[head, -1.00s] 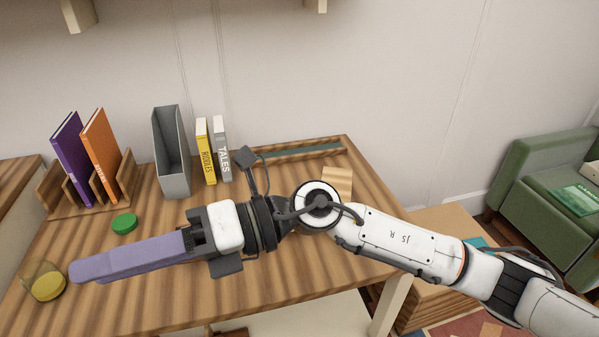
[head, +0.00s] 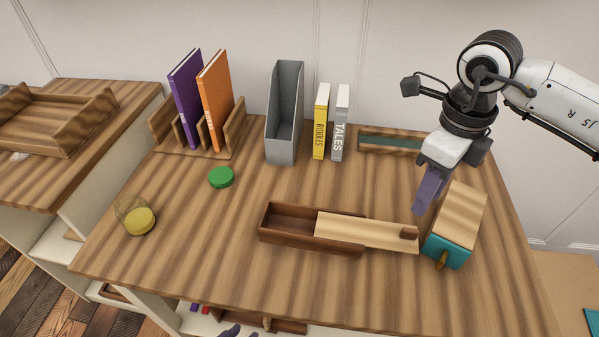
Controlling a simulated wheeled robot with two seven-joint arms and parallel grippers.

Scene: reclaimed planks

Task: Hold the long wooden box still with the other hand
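The long wooden box (head: 285,242) is dark brown and lies in the middle of the desk. Its pale sliding lid (head: 360,231) covers the right part and sticks out past the right end, with a dark grip block at its far end. The left part is open and looks empty. My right gripper (head: 424,205), with purple fingers pointing down, is above the desk beyond the lid's right end, apart from the box. Its fingers are seen edge-on, with nothing visible held. Purple tips of my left gripper (head: 238,331) just show at the bottom edge, in front of the desk; the rest is cut off.
A teal-fronted wooden block with a peg (head: 447,250) stands close right of the lid. Behind are a grey file holder (head: 284,120), yellow and grey books, and a rack with two books. A green disc (head: 221,177) and a glass jar (head: 138,218) stand left.

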